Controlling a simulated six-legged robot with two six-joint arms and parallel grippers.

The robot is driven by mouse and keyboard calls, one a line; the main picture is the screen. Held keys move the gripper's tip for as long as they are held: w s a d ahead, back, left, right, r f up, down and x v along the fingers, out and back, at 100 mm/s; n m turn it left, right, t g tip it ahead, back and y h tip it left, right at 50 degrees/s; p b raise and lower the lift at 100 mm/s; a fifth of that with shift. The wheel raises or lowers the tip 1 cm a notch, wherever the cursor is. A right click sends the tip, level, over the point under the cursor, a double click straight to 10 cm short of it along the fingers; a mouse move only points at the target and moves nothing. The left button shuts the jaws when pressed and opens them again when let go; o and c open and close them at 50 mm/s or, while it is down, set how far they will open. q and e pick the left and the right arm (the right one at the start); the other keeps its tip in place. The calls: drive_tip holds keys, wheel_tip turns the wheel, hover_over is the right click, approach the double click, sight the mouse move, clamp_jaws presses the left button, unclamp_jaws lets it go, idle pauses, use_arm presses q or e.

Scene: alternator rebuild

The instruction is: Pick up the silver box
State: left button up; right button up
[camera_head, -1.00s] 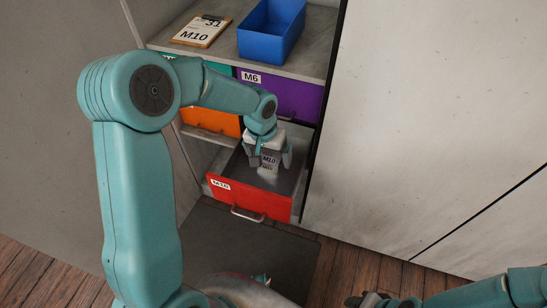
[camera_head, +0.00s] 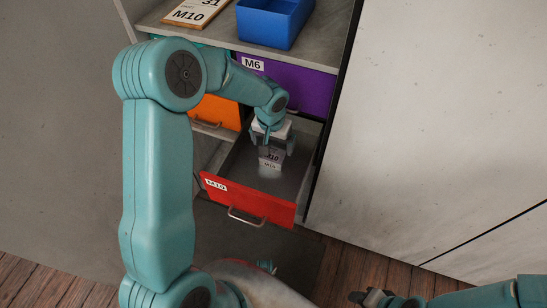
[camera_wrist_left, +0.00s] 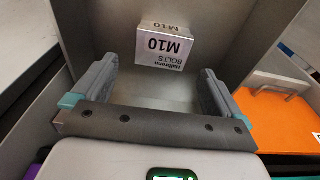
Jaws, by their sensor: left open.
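The silver box (camera_head: 270,158) stands in the pulled-out red drawer (camera_head: 248,199), marked M10. The box carries a white M10 label, and in the left wrist view the box (camera_wrist_left: 165,46) shows "M10 BOLTS" upside down. My left gripper (camera_head: 272,146) is over the drawer, pointing down at the box, open and empty. In the left wrist view its two fingers (camera_wrist_left: 158,72) stand apart, with the box just past the fingertips, roughly between them. Whether they touch it is not clear. My right gripper (camera_head: 372,298) is low at the bottom edge, far from the drawer; its jaws are unclear.
A purple M6 drawer (camera_head: 300,88) and an orange drawer (camera_head: 217,112) are shut above. A pale cabinet panel (camera_head: 440,120) is at right.

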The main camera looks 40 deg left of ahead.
sight(273, 154)
use_arm(q)
drive_tip(key=f, duration=0.5)
drive_tip(key=f+b, duration=0.1)
drive_tip(key=f, duration=0.1)
drive_tip(key=shift+w+a+f, duration=0.2)
drive_tip(key=shift+w, duration=0.05)
drive_tip(key=c, duration=1)
drive_tip(key=shift+r, duration=0.1)
drive_tip(key=shift+c, duration=0.7)
drive_tip(key=shift+r, duration=0.1)
